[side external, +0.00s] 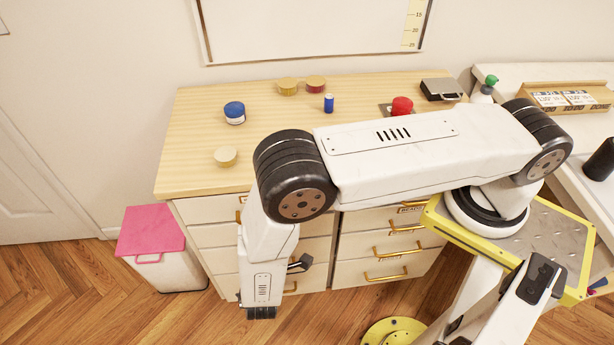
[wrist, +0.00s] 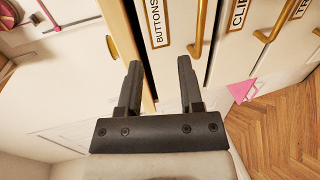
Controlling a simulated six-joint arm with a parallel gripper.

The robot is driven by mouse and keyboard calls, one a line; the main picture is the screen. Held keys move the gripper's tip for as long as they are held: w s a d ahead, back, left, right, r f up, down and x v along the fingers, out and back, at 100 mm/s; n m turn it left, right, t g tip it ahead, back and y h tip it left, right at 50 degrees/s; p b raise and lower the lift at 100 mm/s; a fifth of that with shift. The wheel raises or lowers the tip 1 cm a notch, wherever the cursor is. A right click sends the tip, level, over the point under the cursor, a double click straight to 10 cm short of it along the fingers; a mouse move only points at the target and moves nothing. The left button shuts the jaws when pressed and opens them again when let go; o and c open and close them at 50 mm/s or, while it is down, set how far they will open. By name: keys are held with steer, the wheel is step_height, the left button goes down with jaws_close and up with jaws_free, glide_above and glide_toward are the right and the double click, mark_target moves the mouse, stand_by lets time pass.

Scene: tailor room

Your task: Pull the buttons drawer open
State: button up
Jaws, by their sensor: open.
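The buttons drawer (wrist: 158,24) is a white front labelled BUTTONS, just under the wooden top in the wrist view. Its gold bar handle (wrist: 199,30) stands beside the label. In the side view the drawer front (side external: 205,209) is the top one of the left column, and my arm covers part of it. My gripper (wrist: 159,68) has its two dark fingers apart, with nothing between them. In the wrist picture the right fingertip is just below the handle's near end; whether they touch is unclear. In the side view my gripper (side external: 261,312) hangs low before the cabinet.
The CLIP-labelled drawer (wrist: 232,45) with its own gold handle lies beside the buttons drawer. A pink-lidded bin (side external: 165,265) stands left of the cabinet. Jars and a red object (side external: 401,106) stand on the wooden top (side external: 190,150). The floor in front is open.

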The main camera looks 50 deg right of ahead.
step_height(320, 180, up, 24)
stand_by(1.2)
steer(key=shift+d, duration=0.15)
steer(key=s+d+f+m+g+y, duration=0.1)
steer(key=s+d+m+g+y, duration=0.3)
steer(key=d, duration=0.5)
steer(key=s+d+m+g+y, duration=0.3)
steer(key=d+m+g+y, duration=0.1)
steer(key=d+y, duration=0.3)
steer(key=shift+s+d+f+m, duration=0.35)
steer(key=shift+d+m, duration=0.15)
steer(key=shift+d, duration=0.75)
steer(key=shift+r, duration=0.1)
